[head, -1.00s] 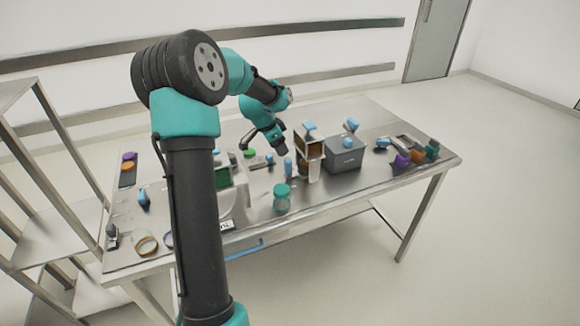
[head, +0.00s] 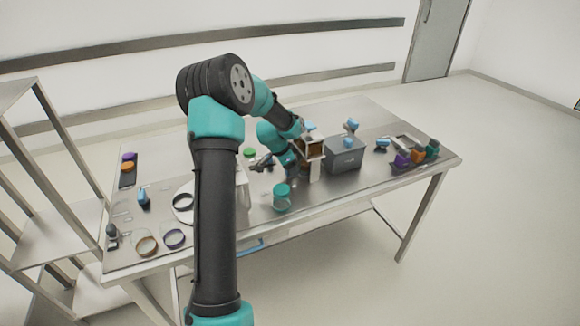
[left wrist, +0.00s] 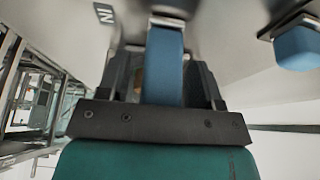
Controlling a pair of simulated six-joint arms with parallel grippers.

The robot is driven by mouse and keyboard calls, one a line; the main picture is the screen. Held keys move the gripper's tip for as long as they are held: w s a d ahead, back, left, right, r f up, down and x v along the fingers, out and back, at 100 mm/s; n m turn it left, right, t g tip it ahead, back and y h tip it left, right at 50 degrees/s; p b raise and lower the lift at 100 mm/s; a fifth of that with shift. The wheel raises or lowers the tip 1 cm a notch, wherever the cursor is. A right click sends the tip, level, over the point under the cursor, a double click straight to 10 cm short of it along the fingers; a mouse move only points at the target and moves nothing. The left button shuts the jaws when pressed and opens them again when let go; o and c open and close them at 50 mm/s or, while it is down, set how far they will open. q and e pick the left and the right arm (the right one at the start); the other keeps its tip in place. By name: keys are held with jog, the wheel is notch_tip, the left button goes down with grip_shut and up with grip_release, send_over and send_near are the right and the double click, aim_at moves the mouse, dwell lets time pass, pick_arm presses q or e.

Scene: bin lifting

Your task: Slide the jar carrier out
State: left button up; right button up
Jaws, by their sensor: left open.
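My left gripper (head: 262,163) is low over the middle of the table, small and partly hidden by my own arm in the head view. In the left wrist view its jaws are open (left wrist: 165,85), and an upright blue handle (left wrist: 164,65) shows between the two dark fingers. The handle's upper end meets a white bracket on a pale surface. I cannot tell whether the fingers touch it. A brown and white frame (head: 313,160) stands right of the gripper; I cannot tell whether it is the jar carrier. A teal-lidded jar (head: 282,200) stands in front. My right gripper is out of view.
A grey box (head: 343,155) stands right of the frame. Purple (head: 402,160) and orange (head: 417,156) items are at the table's right end. Another blue part (left wrist: 297,47) hangs at the wrist view's upper right.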

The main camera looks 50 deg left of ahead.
pick_arm(q)
grip_shut()
dwell(0.4)
